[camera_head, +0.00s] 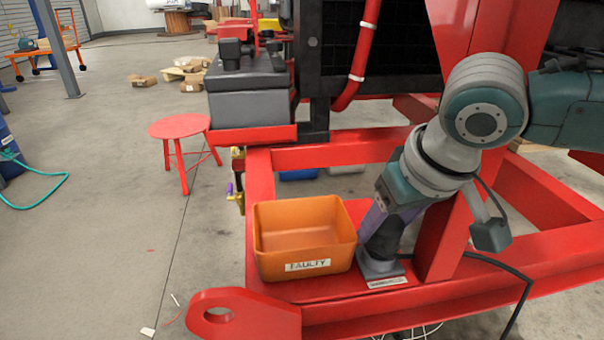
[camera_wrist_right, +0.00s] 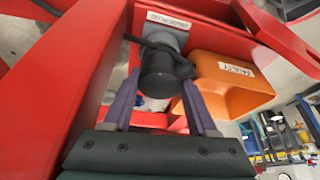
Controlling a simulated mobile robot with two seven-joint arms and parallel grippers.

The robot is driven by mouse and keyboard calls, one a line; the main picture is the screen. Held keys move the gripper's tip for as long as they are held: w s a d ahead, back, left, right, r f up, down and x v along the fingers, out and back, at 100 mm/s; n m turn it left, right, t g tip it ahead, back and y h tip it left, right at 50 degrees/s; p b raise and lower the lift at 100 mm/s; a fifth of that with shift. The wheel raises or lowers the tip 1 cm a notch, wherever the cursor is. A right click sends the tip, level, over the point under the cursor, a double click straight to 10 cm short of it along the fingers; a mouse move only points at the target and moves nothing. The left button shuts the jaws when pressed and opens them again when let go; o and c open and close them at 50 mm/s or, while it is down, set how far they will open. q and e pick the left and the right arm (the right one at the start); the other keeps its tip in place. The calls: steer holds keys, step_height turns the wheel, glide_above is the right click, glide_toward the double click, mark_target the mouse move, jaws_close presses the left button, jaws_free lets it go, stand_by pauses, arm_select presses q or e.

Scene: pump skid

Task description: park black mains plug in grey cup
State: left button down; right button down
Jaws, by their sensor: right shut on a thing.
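The black mains plug (camera_wrist_right: 160,80) is between the purple fingers of my right gripper (camera_head: 384,228), which is shut on it. It also shows in the head view (camera_head: 383,242), tilted and partly covered by the gripper. The grey cup (camera_head: 379,267) is on the red skid beam, with a white label in front. The plug's lower end meets the cup's mouth; how deep it sits is hidden. In the right wrist view the grey cup (camera_wrist_right: 168,36) is just beyond the plug. My left gripper is not in view.
An orange bin (camera_head: 304,268) labelled FAULTY stands close left of the cup. A red upright (camera_head: 445,232) rises close on the right. A black cable (camera_head: 515,275) runs over the beam at right. A red stool (camera_head: 180,128) stands on open floor at left.

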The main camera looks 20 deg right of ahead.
steer(key=shift+f, duration=0.55)
steer(key=shift+c, duration=1)
jaws_free()
steer(key=shift+o, duration=0.4)
steer(key=shift+a, duration=0.1)
steer(key=shift+r, duration=0.2)
steer(key=p+v, duration=0.5)
steer(key=v, duration=0.4)
steer(key=shift+r, duration=0.25)
